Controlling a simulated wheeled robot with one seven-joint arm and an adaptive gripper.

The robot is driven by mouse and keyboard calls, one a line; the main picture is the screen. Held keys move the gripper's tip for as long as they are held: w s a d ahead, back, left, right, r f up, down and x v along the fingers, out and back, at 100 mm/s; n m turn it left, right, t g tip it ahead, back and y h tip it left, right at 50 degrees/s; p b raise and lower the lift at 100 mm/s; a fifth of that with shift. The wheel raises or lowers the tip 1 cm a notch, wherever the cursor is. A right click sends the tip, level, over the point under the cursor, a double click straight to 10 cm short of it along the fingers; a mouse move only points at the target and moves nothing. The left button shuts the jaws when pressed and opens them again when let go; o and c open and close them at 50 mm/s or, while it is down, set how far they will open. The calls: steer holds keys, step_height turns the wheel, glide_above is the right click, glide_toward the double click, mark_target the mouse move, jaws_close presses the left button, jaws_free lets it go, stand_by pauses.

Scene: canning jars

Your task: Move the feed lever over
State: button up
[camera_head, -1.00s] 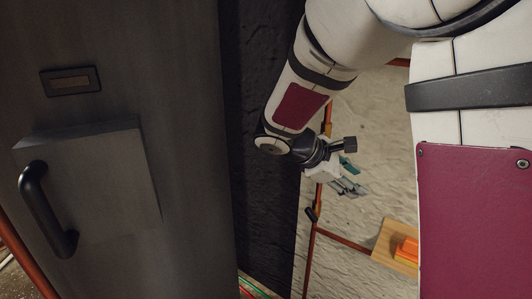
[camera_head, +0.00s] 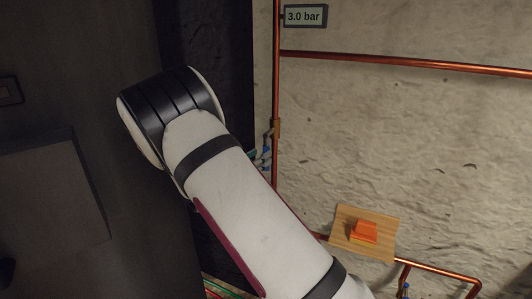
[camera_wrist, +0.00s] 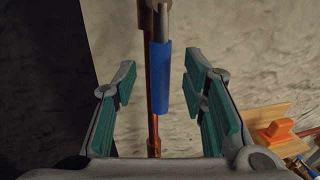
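A lever with a blue sleeve (camera_wrist: 160,78) hangs along a vertical copper pipe (camera_wrist: 152,125) in the wrist view. My gripper (camera_wrist: 160,88) is open, with one teal-padded finger on each side of the blue sleeve. Gaps show between the sleeve and both pads; how deep it sits between them I cannot tell. In the head view, a small part of the blue lever (camera_head: 267,152) shows by the pipe (camera_head: 276,85), just right of my arm. My arm hides most of the gripper there.
A gauge (camera_head: 304,16) reads 3.0 bar. An orange block (camera_head: 364,232) sits on a wooden board (camera_head: 345,214) at the lower right. Another blue-handled fitting (camera_head: 406,289) is below it. A dark cabinet (camera_head: 60,170) stands at left. A horizontal copper pipe (camera_head: 400,62) crosses the wall.

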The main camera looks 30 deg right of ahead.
steer(key=shift+x, duration=2.15)
steer(key=shift+c, duration=0.3)
jaws_close()
